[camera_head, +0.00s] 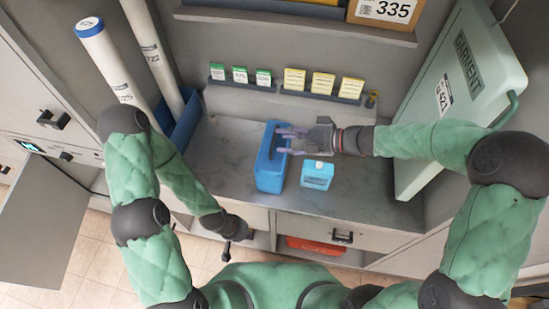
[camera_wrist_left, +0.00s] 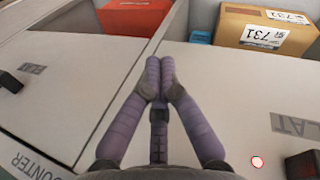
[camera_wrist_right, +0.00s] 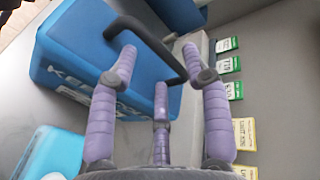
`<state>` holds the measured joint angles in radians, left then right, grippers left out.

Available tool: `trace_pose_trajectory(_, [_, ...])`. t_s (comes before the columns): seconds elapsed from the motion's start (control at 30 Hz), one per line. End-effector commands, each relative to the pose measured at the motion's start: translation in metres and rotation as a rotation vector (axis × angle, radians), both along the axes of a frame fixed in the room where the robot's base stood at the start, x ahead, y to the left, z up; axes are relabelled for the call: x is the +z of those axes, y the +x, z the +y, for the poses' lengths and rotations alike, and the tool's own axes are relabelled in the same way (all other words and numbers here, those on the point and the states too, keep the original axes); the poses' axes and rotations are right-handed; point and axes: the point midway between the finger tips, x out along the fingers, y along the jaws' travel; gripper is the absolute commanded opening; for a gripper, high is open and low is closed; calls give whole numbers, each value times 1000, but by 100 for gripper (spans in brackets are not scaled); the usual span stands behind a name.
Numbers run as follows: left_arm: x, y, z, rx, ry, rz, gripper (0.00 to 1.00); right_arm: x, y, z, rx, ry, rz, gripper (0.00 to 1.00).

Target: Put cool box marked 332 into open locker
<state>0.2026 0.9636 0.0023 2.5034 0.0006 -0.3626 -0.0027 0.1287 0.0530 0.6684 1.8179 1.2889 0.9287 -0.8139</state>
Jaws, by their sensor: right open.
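A blue cool box (camera_head: 268,170) with a dark handle stands on the grey counter; no number 332 is readable on it. It also shows in the right wrist view (camera_wrist_right: 75,60). My right gripper (camera_head: 284,141) is open over the box, with its fingers on either side of the handle bar (camera_wrist_right: 150,40), not closed on it. My left gripper (camera_head: 238,232) is low at the counter's front edge. In the left wrist view its fingers (camera_wrist_left: 160,62) are together with nothing between them. A grey door (camera_head: 45,225) stands open at lower left; the locker's inside is hidden.
A smaller light-blue carton (camera_head: 317,175) stands right of the cool box. A green garment case (camera_head: 455,95) leans at right. White tubes (camera_head: 112,65) stand in a blue bin at left. A red box (camera_head: 315,246) sits below the counter (camera_head: 375,208).

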Motion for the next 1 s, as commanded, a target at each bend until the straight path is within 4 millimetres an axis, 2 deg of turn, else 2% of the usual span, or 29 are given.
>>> trace_pose_trajectory(0.03, [-5, 0, 0, 0, 0, 0, 0, -6, 1, 8, 5, 1, 1, 48])
trace_pose_trajectory(0.2, [-7, 0, 0, 0, 0, 0, 0, -9, 6, 23, 2, 0, 0, 48])
trace_pose_trajectory(0.47, [-7, 0, 0, 0, 0, 0, 0, -9, 7, 25, 0, 0, 0, 48])
trace_pose_trajectory(0.5, [-7, 0, 0, 0, 0, 0, 0, -9, 7, 25, 0, 0, 0, 42])
trace_pose_trajectory(0.63, [-7, 0, 0, 0, 0, 0, 0, -9, 7, 25, 0, 0, 0, 6])
trace_pose_trajectory(0.67, [-7, 0, 0, 0, 0, 0, 0, -9, 7, 25, 0, 0, 0, 0])
trace_pose_trajectory(1.0, [-7, 0, 0, 0, 0, 0, 0, -8, 8, 24, -1, 2, -1, 0])
